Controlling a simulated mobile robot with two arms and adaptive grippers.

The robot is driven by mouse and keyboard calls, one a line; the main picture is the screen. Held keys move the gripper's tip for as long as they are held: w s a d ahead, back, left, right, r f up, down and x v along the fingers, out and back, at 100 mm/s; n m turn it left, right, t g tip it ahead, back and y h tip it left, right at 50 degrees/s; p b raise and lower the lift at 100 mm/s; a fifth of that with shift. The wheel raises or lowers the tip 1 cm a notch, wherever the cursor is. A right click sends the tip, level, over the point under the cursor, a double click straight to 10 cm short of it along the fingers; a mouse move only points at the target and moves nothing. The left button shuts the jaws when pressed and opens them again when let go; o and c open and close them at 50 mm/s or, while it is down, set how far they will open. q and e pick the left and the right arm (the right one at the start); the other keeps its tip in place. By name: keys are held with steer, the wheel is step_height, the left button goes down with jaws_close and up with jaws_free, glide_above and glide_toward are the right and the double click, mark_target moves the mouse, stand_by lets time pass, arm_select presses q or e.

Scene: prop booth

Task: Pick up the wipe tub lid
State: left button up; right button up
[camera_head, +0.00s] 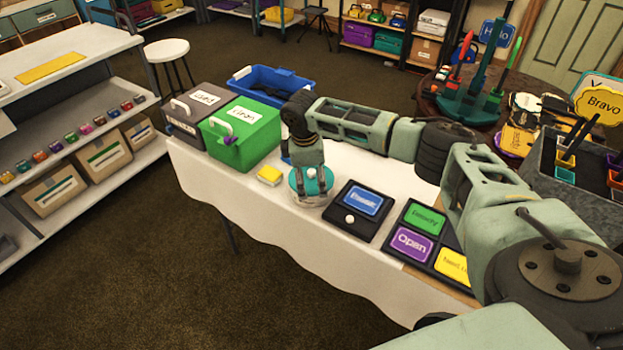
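The wipe tub is a low, round, pale container (312,201) on the white-covered table. Its teal lid (312,187) is on top. My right gripper (311,184) points down at the lid from above. Its two fingers are apart, with their tips at the lid's top. The fingers hide part of the lid, and I cannot tell whether they grip anything on it. My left gripper is not in view.
A black tray with a blue card (362,201) sits close on the right. Cards in a black holder (412,242) lie further right.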

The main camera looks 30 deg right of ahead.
steer(key=c, duration=1.1)
steer(key=shift+c, duration=0.2)
steer(key=shift+r, duration=0.1)
